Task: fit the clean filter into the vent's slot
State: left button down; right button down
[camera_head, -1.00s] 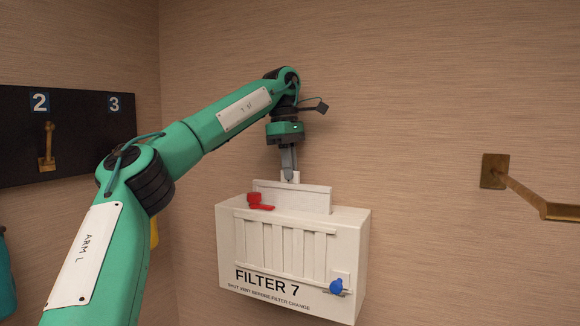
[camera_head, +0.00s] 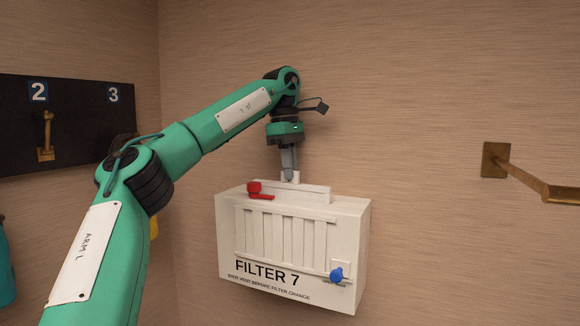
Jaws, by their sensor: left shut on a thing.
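The vent (camera_head: 350,235) is a white box on the wall, marked FILTER 7, with slats on its front. The clean filter (camera_head: 310,191) is a white panel standing upright in the top of the vent, with only its upper strip showing. My left gripper (camera_head: 290,175) points down from above and is shut on the filter's top tab. A red lever (camera_head: 258,190) lies at the top left of the vent, in front of the filter. A blue knob (camera_head: 337,275) sits at the vent's lower right. The slot itself is hidden behind the vent's front edge. My right gripper is not in view.
A black board (camera_head: 75,130) with brass hooks, numbered 2 and 3, hangs on the left wall. A brass bar (camera_head: 540,187) sticks out from the wall at the right. The wall between vent and bar is clear.

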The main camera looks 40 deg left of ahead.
aim_at(290, 183)
pick_arm(q)
jog(key=shift+f+b, duration=0.95)
jog(key=shift+f, duration=0.75)
jog(key=c, duration=1.4)
grip_release()
jog(key=shift+r, duration=0.1)
notch_tip(290, 183, up, 14)
jog(key=a+p, duration=0.1)
jog(key=p, duration=0.5)
jog(key=shift+s+a, duration=0.3)
jog(key=shift+f, duration=0.25)
